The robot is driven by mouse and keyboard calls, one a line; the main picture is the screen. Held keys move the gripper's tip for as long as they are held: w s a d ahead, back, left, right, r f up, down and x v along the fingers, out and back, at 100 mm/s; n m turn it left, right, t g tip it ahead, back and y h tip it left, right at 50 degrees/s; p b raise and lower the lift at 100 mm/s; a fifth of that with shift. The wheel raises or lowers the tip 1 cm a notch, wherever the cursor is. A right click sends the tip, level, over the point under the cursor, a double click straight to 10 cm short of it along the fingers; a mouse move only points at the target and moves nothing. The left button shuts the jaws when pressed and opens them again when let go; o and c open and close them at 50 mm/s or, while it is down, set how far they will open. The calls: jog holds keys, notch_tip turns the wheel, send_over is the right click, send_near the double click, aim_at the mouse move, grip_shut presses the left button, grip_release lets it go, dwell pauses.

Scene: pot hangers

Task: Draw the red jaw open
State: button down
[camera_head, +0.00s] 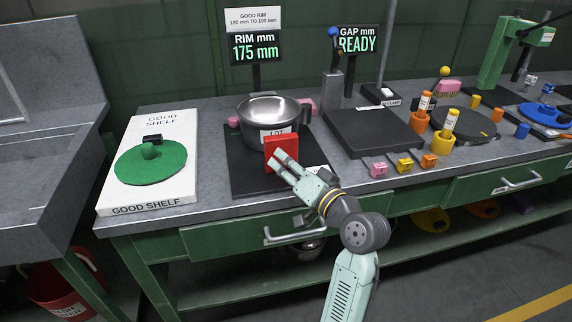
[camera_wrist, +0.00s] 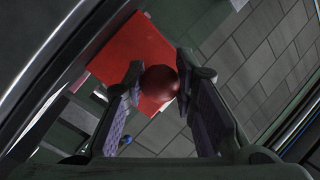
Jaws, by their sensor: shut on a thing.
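The red jaw (camera_head: 283,151) is a red block standing at the front side of a steel pot (camera_head: 266,118) on a dark plate (camera_head: 248,176). In the wrist view the red jaw (camera_wrist: 132,55) lies beyond my fingers, with a dark red round knob (camera_wrist: 159,82) in front of it. My gripper (camera_head: 281,166) reaches up from the lower right to the red jaw. In the wrist view my gripper (camera_wrist: 160,95) has its two fingers on either side of the knob, shut on it. In the head view the fingers hide the knob.
A green lid (camera_head: 150,162) lies on the white good shelf (camera_head: 186,150) at left. A display (camera_head: 256,48) reads rim 175 mm; another (camera_head: 357,41) reads gap READY. A black plate (camera_head: 373,133) and small colored blocks (camera_head: 404,164) stand to the right. Drawer handles (camera_head: 294,236) stick out below the bench edge.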

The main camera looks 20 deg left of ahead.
jog(key=shift+s, duration=0.1)
jog(key=c, duration=1.3)
grip_release()
jog(key=v, duration=1.2)
